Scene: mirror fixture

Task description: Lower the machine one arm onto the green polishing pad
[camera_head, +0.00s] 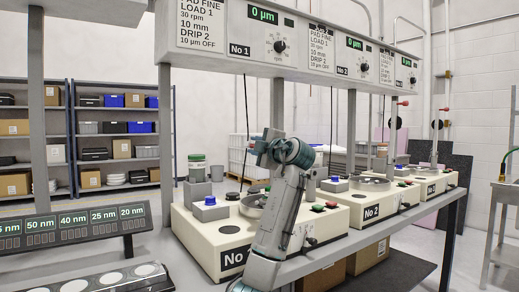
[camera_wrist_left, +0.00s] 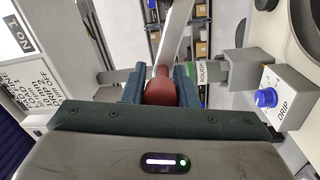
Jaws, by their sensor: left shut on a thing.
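Machine one (camera_head: 205,232), a cream box labelled No 1, stands at the front of the bench. My left gripper (camera_head: 262,150) is raised above it. In the left wrist view its fingers are shut on a red knob (camera_wrist_left: 160,88), with a grey bar (camera_wrist_left: 176,42), seemingly the machine's arm, beyond it. The knob and bar are hidden behind my gripper in the head view. A round platen (camera_head: 251,204) on machine one shows partly beside my arm; no green pad surface can be made out. My right gripper is not in view.
The overhead panel (camera_head: 262,45) spans above. Machine two (camera_head: 372,207) stands to the right. A dark lit display (camera_head: 60,228) is at left.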

